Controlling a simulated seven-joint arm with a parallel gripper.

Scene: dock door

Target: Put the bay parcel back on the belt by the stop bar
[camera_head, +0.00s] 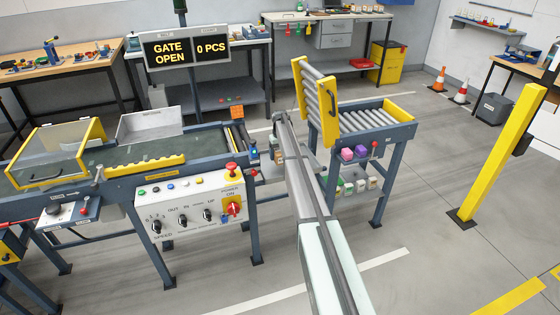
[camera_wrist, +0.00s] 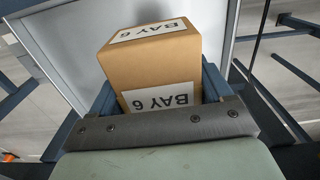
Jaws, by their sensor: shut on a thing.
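The bay parcel (camera_wrist: 150,60) is a brown cardboard box with white "BAY 6" labels on two faces, seen in the wrist view. My gripper (camera_wrist: 158,92) is shut on it, with blue fingers at its left and right sides. In the head view my arm hides the parcel and the gripper tips. The dark green belt (camera_head: 75,165) runs across the left, level with the control panel's top.
A clear, yellow-framed guard (camera_head: 60,150) covers the belt's left part. A grey bin (camera_head: 150,124) stands behind it. A raised roller gate (camera_head: 316,100) stands by the roller table (camera_head: 375,118). A yellow post (camera_head: 505,150) stands right.

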